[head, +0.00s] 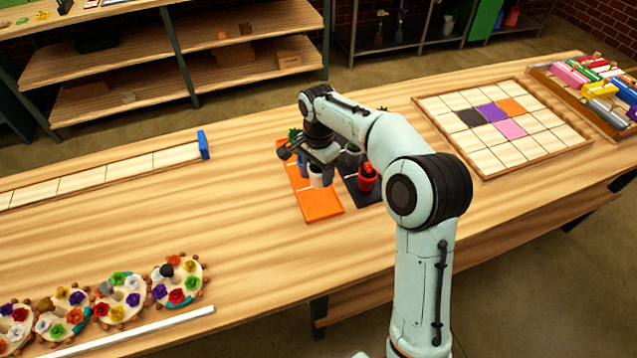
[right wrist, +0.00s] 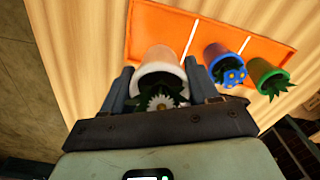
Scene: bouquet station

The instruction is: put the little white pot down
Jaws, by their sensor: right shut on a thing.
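The little white pot (head: 316,181) is upright at the orange tray (head: 322,206) in the head view. My right gripper (head: 317,166) is over it. In the right wrist view the white pot (right wrist: 160,60), with a white flower in it, sits between the two fingers of my right gripper (right wrist: 159,72), which is shut on it. Behind the pot is a bare end of the orange tray (right wrist: 160,20). I cannot tell whether the pot's base touches the tray. My left gripper is not in view.
A blue pot (right wrist: 216,56) and a green pot (right wrist: 262,70) stand on the same tray. A red pot (head: 367,178) stands on the dark tray beside it. A tile board (head: 455,140) lies to the right. Bare table lies left of the trays.

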